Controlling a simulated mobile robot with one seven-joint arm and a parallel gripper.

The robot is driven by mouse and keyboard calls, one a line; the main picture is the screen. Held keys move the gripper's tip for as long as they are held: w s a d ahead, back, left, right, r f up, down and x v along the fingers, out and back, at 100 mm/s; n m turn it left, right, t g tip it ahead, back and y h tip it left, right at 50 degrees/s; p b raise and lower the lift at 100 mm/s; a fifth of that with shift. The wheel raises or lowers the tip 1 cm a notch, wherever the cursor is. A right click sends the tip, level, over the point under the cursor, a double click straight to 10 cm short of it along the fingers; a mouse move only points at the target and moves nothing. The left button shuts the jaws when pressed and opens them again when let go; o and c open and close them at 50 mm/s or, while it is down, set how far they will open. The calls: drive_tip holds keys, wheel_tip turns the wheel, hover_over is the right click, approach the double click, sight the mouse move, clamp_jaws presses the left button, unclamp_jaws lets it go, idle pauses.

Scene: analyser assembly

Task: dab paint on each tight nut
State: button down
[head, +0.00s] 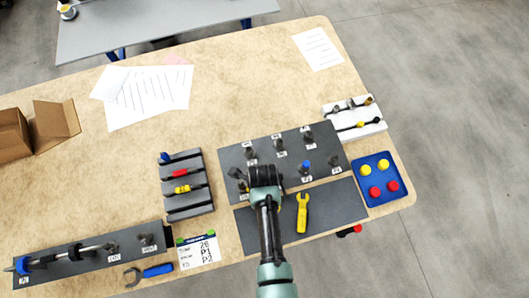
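A dark plate (232,157) in the middle right of the table bears several upright studs or nuts with small white labels. One of them (305,166) looks blue on top. Which nuts are tight, and whether any bears paint, is too small to tell. A dark rack (189,209) to the left holds a red-handled tool (181,173), a yellow tool (183,189) and a blue-ended one. I cannot tell whether any of these is a paint marker. My gripper (264,176) is over the plate's lower-left part and hides some of it. Its fingers, and anything in them, are hidden from above.
A grey mat (342,203) with a yellow tool (302,212) lies beside my arm. A blue tray (382,198) holds red and yellow caps. A white rack (345,127), a written card (197,252) and a blue-handled wrench (150,272) lie around.

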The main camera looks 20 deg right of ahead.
drive_tip(key=shift+w+a, duration=0.2)
drive_tip(key=shift+w, duration=0.1)
idle(0.6)
drive_tip(key=shift+s+d, duration=0.1)
drive_tip(key=shift+s+d+r+p, duration=0.1)
drive_tip(key=shift+s+d+p, duration=0.45)
drive_tip(key=shift+s+d, duration=0.35)
drive_tip(key=shift+s+d+r+p, duration=0.1)
drive_tip(key=shift+s+d+p, duration=0.5)
drive_tip(key=shift+s, duration=0.35)
wheel_tip(320, 180, up, 8)
drive_tip(key=p, duration=0.7)
drive_tip(key=shift+f, duration=0.2)
wheel_tip(320, 180, up, 2)
drive_tip(key=shift+r, duration=0.1)
